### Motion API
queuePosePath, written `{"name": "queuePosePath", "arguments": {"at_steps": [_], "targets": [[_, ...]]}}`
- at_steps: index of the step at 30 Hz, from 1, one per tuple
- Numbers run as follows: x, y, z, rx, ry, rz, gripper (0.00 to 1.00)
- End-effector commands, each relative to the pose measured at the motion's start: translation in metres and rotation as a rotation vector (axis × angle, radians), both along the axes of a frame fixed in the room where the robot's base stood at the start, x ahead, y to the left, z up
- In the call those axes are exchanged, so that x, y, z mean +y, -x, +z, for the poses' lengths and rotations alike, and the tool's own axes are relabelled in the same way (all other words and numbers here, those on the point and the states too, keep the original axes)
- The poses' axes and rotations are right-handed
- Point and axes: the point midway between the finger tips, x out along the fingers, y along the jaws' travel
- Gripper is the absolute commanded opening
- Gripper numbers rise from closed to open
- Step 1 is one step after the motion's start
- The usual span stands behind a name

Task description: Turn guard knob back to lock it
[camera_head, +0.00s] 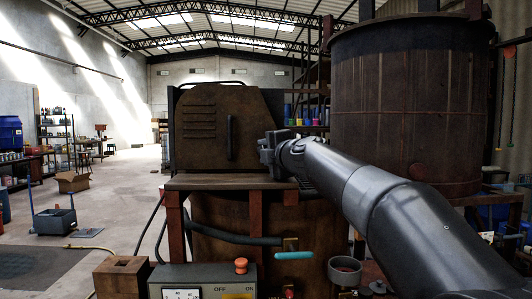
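A brown, rust-stained metal guard (205,140) with louvre slots and a dark vertical handle (230,138) stands upright at the middle of the view. My gripper (266,150) is at the guard's right edge, just right of the handle. My arm comes in from the lower right. The fingers are small, dark and seen from behind, so I cannot tell whether they are open or shut. I see no guard knob; the gripper covers part of the guard's right edge.
A control box (205,280) with an orange knob (241,266) and OFF/ON labels sits below the guard. A teal-handled lever (294,256) and a small round cup (344,270) are to its right. A large rusty vat (405,110) fills the right side. Open floor lies left.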

Motion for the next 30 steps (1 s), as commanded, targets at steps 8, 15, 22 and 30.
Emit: {"name": "queuePosePath", "arguments": {"at_steps": [8, 15, 22, 30], "targets": [[0.0006, -0.0001, -0.0015, 0.002, -0.019, 0.002, 0.13], [0.0009, -0.0001, -0.0015, 0.003, -0.019, 0.003, 0.13], [0.0006, 0.0000, -0.0011, 0.002, -0.018, 0.002, 0.52], [0.0004, 0.0001, -0.0004, 0.001, -0.018, 0.001, 0.58]]}}
